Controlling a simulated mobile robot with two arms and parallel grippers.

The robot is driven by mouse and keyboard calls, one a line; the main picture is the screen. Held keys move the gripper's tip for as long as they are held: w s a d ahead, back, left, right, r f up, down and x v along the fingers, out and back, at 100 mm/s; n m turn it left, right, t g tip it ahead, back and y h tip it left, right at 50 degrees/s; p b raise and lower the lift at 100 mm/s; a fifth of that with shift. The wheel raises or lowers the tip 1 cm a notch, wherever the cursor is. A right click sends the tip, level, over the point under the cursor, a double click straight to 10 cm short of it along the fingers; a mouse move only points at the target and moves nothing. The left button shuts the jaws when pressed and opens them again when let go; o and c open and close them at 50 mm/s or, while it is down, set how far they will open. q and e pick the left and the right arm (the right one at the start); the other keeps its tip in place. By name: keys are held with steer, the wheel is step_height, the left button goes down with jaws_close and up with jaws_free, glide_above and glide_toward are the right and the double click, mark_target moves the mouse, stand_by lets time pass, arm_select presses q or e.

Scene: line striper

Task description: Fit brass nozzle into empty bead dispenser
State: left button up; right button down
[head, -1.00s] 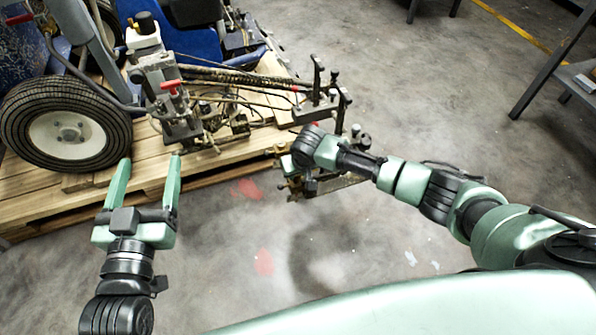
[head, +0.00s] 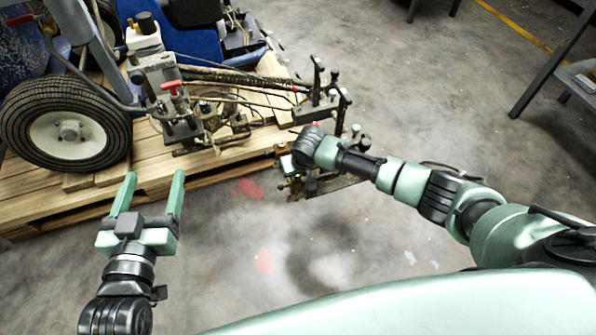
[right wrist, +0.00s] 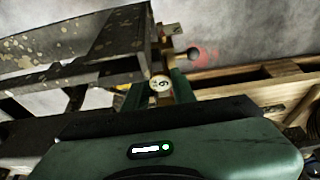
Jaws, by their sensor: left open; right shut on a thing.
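My left gripper (head: 154,182) is open and empty in the head view, in front of the pallet's near edge. In the right wrist view, my right gripper (right wrist: 158,92) is shut on a small round piece with a pale, marked face and brass-coloured rim, seemingly the brass nozzle (right wrist: 160,84). It is beside the striper's outer spray-and-bead assembly (head: 322,184), whose metal parts lie close by. I cannot make out the empty bead dispenser's opening or whether the nozzle touches it.
The line striper, with a large wheel (head: 70,134), stands on a wooden pallet (head: 60,205). A dark speckled bracket (right wrist: 75,50) is close to the right fingers. Hoses (head: 235,77) run across the machine. A metal table (head: 548,65) stands right. Floor between is clear.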

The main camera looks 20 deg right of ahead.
arm_select(q)
steer(key=shift+s+a+f+g+y+p, duration=0.15)
steer(key=shift+f+g, duration=0.2)
steer(key=shift+f, duration=0.2)
steer(key=shift+s+a+f+g+y+p, duration=0.1)
steer(key=shift+f+g, duration=0.2)
steer(key=shift+f, duration=0.2)
steer(key=shift+s+a+f+g+y+p, duration=0.15)
steer(key=shift+f+g, duration=0.2)
steer(key=shift+f, duration=0.2)
steer(key=shift+s+f, duration=0.15)
steer(key=shift+f, duration=0.2)
steer(key=shift+s+a+f+g, duration=0.15)
steer(key=shift+s+f+g, duration=0.2)
steer(key=shift+f+g, duration=0.2)
steer(key=shift+s+a+f+g+y+p, duration=0.25)
steer(key=shift+s+f+g, duration=0.15)
steer(key=shift+f, duration=0.2)
steer(key=shift+s+a+f+g+y+p, duration=0.15)
steer(key=shift+s+f+g+p, duration=0.15)
steer(key=shift+f, duration=0.3)
stand_by(1.5)
steer(key=shift+s+a+f+g, duration=0.2)
steer(key=shift+s+f+g, duration=0.2)
steer(key=shift+s+f, duration=0.05)
steer(key=shift+s+a+f+g, duration=0.15)
steer(key=shift+s+f+g, duration=0.2)
steer(key=shift+s+f, duration=0.1)
stand_by(1.3)
